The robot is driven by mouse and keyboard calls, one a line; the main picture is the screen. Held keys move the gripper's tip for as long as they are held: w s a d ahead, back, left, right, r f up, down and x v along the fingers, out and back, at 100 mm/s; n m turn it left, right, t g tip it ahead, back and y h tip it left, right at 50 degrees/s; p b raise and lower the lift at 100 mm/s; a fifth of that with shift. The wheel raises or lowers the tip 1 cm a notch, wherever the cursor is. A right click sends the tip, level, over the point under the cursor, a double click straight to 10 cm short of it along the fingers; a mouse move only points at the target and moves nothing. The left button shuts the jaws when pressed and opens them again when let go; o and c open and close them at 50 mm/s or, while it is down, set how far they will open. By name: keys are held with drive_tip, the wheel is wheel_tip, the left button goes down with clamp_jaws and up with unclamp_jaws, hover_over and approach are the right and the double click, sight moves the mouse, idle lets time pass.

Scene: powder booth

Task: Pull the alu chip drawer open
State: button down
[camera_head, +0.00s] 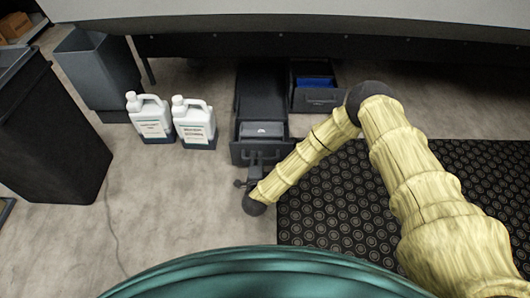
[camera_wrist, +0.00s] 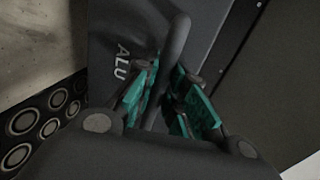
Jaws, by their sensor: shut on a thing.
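The alu chip drawer (camera_head: 240,153) is dark grey, low on the floor, with its front facing me. Behind the front a short open stretch shows, with something light grey inside; a dark cover hides the rest. In the wrist view the drawer front (camera_wrist: 110,38) carries the letters "ALU", and a dark bar handle (camera_wrist: 178,38) crosses it. My gripper (camera_wrist: 163,98) has its teal finger pads on either side of the handle, shut on it. In the head view my gripper (camera_head: 254,172) is at the drawer front, and the handle is hard to make out.
A second dark drawer (camera_head: 318,101) with blue contents stands open to the right. Two white jugs (camera_head: 149,118) (camera_head: 193,122) stand to the left, near dark bins (camera_head: 50,140) (camera_head: 97,72). A black patterned mat (camera_head: 345,205) lies at right. Floor in front is clear.

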drive_tip(key=shift+s, duration=0.1)
drive_tip(key=c, duration=1.5)
unclamp_jaws()
drive_tip(key=shift+o, duration=0.2)
drive_tip(key=v, duration=1.2)
drive_tip(key=shift+f, duration=0.1)
